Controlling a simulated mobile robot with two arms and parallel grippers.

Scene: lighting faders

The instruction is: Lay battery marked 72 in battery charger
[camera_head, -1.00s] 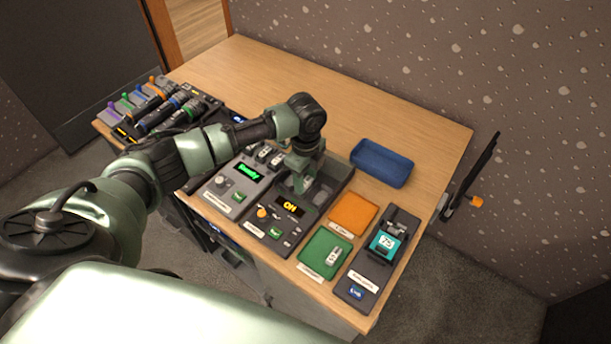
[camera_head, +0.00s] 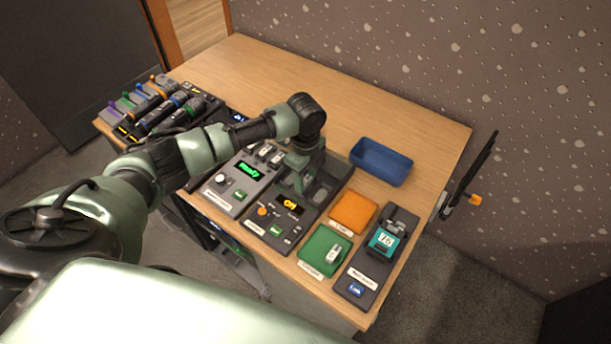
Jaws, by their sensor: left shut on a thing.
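My left gripper (camera_head: 298,182) points down over a dark grey unit with a lit orange display (camera_head: 290,204). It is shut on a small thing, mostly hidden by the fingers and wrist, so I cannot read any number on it. To its left, a grey unit with a green lit display (camera_head: 249,169) holds small white-labelled batteries (camera_head: 264,151) at its back. Another small pale battery (camera_head: 333,253) lies in the green tray (camera_head: 316,261). I cannot tell from the labels which unit is the battery charger or where 72 is. My right gripper is not in view.
An orange tray (camera_head: 353,212) and a blue bin (camera_head: 382,162) stand empty. A dark unit with a teal numbered block (camera_head: 384,242) is near the right edge. Fader gear (camera_head: 165,112) fills the left. The back of the wooden table (camera_head: 245,72) is clear.

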